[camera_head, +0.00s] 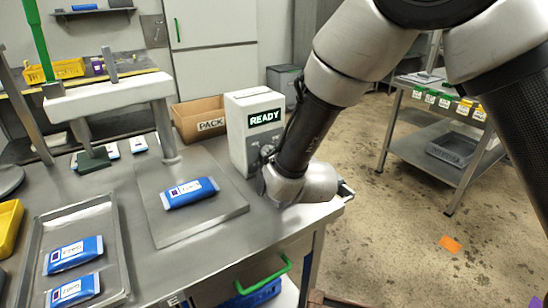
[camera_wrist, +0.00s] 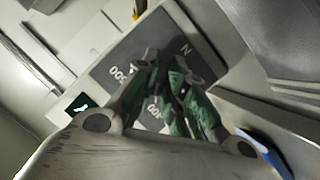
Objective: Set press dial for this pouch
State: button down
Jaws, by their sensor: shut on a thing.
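The white press control box (camera_head: 243,155) stands at the back right of the steel table, with a green READY display (camera_head: 265,118). My gripper (camera_head: 266,158) is at the front face of the box. In the wrist view, its green-padded fingers (camera_wrist: 172,88) are closed together over the grey dial panel (camera_wrist: 120,60). The panel shows the marks 500 and 400. The dial itself is mostly hidden by the fingers; its setting cannot be read. A blue pouch (camera_head: 202,188) with a white label lies on the flat grey plate (camera_head: 232,207), left of my gripper.
A metal tray (camera_head: 119,255) with two blue pouches is at the lower left. Open floor lies between table and cart.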

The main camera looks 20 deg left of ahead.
jog(key=shift+a+n+t, duration=0.1)
jog(key=shift+n+t, duration=0.3)
jog(key=shift+n, duration=0.5)
jog(key=shift+h, duration=0.3)
jog(key=c, duration=1.5)
grip_release()
jog(key=v, duration=1.2)
jog(key=shift+f, duration=0.15)
